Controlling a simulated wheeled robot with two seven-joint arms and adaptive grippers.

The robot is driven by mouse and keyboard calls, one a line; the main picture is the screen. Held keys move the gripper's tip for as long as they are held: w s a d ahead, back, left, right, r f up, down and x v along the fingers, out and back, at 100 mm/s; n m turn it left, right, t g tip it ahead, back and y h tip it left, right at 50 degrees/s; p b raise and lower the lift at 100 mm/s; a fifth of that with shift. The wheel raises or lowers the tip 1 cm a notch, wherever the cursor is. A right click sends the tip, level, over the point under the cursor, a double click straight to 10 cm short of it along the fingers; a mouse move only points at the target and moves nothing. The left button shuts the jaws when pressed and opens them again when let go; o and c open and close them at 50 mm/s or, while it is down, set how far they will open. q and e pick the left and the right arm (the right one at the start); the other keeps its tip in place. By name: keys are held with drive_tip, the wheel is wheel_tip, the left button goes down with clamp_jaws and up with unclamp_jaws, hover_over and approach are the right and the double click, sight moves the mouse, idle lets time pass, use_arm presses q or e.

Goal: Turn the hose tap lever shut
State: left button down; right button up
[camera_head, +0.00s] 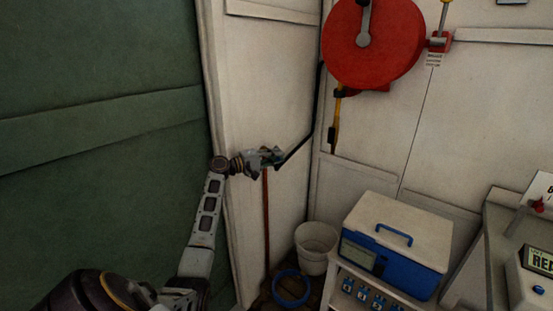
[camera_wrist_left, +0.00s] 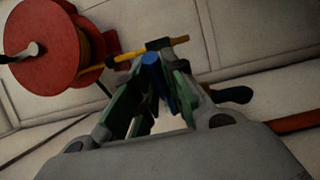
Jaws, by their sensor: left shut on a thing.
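My left gripper (camera_head: 270,157) is at the white wall panel, at the top of a thin red pipe (camera_head: 266,215). In the left wrist view its green-padded fingers (camera_wrist_left: 150,88) close around a blue piece, seemingly the tap lever (camera_wrist_left: 152,62). The lever points away from the palm, and its lower part is hidden between the fingers. The tap body is mostly hidden by the gripper. A dark hose (camera_head: 300,144) runs from beside the gripper up to the right. A dark rounded part (camera_wrist_left: 232,95) shows beside the fingers in the wrist view. My right gripper is not in view.
A red hose reel (camera_head: 372,58) hangs on the wall, with a yellow nozzle (camera_head: 336,120) below. A white bucket (camera_head: 316,245) and blue ring (camera_head: 291,288) are on the floor. A blue-and-white cool box (camera_head: 410,226) stands on a cabinet. A green panel (camera_head: 100,130) is at left.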

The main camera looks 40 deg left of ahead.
use_arm(q)
drive_tip(key=shift+f, duration=0.15)
drive_tip(key=c, duration=1.5)
unclamp_jaws()
drive_tip(key=shift+o, duration=0.2)
drive_tip(key=shift+s, duration=0.1)
drive_tip(key=v, duration=1.1)
drive_tip(key=shift+s+a, duration=0.25)
drive_tip(key=shift+s, duration=0.1)
